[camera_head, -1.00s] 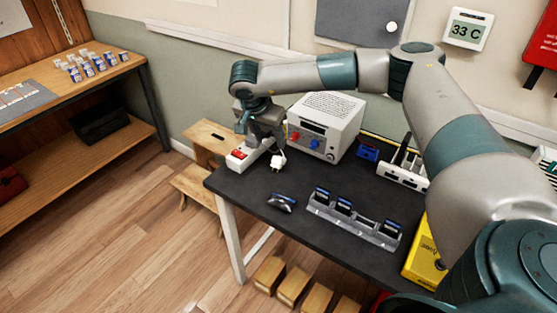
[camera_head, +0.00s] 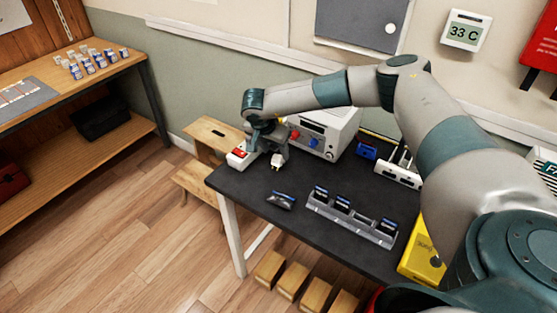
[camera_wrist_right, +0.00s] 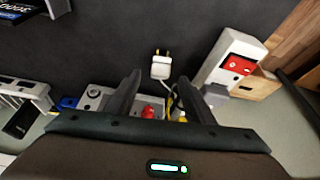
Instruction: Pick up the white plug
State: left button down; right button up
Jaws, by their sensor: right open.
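The white plug (camera_head: 277,160) lies on the dark table in the head view, just in front of my right gripper. My right gripper (camera_head: 270,150) hangs low over the table's left end in the head view. In the right wrist view my right gripper (camera_wrist_right: 166,84) is open, its two dark fingers apart with nothing held, and the plug lies a little beyond the tips. My left gripper is not in view.
A white power strip with a red switch (camera_head: 238,155) lies left of the plug, close to my right gripper. A white power supply box (camera_head: 327,132) stands behind.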

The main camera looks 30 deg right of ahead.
aim_at(278, 163)
jog(key=shift+w+d+f+p, duration=0.1)
jog(key=shift+d+f+p, duration=0.2)
jog(key=shift+p, duration=0.1)
jog(key=p+x, duration=0.1)
jog(key=x, duration=0.2)
jog(key=shift+w+d+f+p, duration=0.2)
jog(key=shift+d+f+p, duration=0.05)
jog(key=shift+f+p, duration=0.1)
jog(key=shift+d+f, duration=0.1)
jog(key=shift+f, duration=0.15)
jog(key=shift+c, duration=0.5)
grip_shut()
jog(key=shift+r, duration=0.2)
